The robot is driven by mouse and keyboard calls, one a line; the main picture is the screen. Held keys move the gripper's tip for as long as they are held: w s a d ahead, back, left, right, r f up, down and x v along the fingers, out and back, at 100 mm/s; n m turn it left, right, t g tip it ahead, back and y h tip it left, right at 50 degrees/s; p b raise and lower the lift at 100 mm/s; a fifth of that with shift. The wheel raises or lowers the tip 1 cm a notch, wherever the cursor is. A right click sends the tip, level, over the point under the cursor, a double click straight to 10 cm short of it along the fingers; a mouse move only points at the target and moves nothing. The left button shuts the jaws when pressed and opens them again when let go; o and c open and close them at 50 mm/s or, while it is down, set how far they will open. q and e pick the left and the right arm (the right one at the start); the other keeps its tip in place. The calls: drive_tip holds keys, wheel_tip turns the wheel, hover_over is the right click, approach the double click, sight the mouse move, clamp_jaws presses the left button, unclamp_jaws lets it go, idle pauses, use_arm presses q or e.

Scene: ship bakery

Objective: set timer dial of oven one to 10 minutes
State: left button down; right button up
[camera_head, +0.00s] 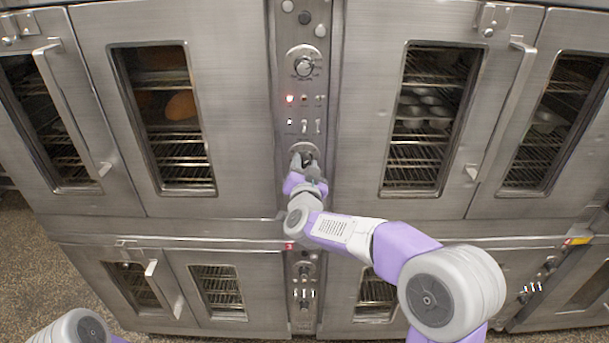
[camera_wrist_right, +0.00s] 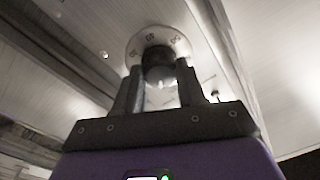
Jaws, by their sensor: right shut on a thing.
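The timer dial (camera_wrist_right: 158,62) is a dark knob in front of a pale round plate with printed numbers (camera_wrist_right: 133,47). The dial plate also shows in the head view (camera_head: 303,149), low on the upper oven's control panel, mostly hidden behind my right gripper (camera_head: 306,165). In the right wrist view my right gripper (camera_wrist_right: 160,85) has one finger on each side of the knob and is shut on it. The exact setting cannot be read. Of my left arm, only a rounded part shows at the bottom left of the head view; its gripper is out of view.
Oven doors with windows flank the panel; the right one has a protruding handle (camera_head: 500,110). A lower oven has its own controls (camera_head: 304,290).

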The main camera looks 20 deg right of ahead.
drive_tip(key=shift+m+b, duration=1)
drive_tip(key=shift+m, duration=0.4)
drive_tip(key=o, duration=1.1)
drive_tip(key=shift+c, duration=0.2)
drive_tip(key=v, duration=0.7)
drive_tip(key=shift+s, duration=0.3)
drive_tip(key=shift+a+f, duration=0.1)
